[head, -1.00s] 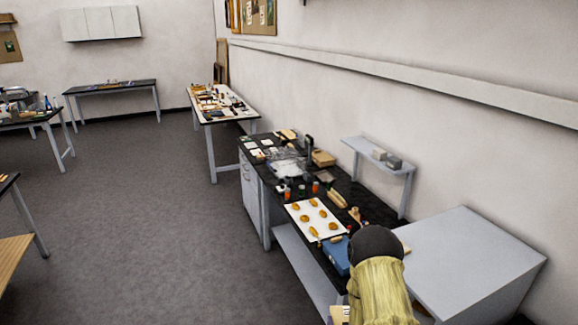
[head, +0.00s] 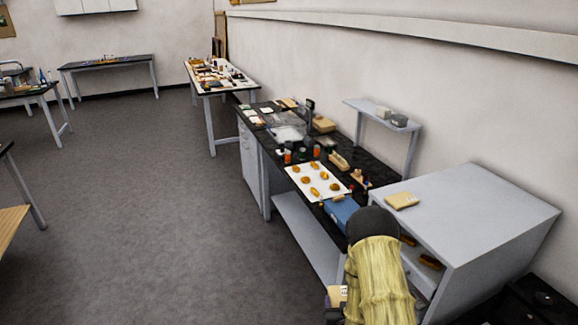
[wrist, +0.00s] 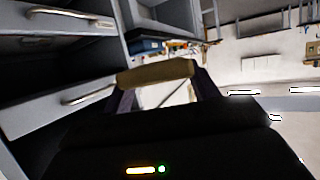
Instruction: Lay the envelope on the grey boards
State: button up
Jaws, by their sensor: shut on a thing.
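My gripper (wrist: 155,82) is shut on a tan, flat thing (wrist: 155,72) that looks like the envelope, seen nearly edge-on between the two fingers in the wrist view. In the head view the held envelope (head: 338,292) shows as a small tan piece with a pale label, left of my forearm and in front of the bench. My arm hides part of the gripper there. A grey board surface (head: 305,232) runs low under the black bench; I cannot tell whether these are the task's grey boards. The envelope is apart from it.
A grey cabinet (head: 485,207) stands at the right with a tan packet (head: 402,200) on top and brown-orange things inside. The black bench carries a white sheet (head: 297,178) with several orange pieces and a blue box (head: 340,210). Open floor (head: 175,225) lies left.

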dwell(0.3)
jog(key=s+f, duration=0.4)
jog(key=f, duration=0.1)
jog(key=shift+s+f, duration=0.2)
jog(key=shift+f, duration=0.1)
jog(key=shift+a, duration=0.15)
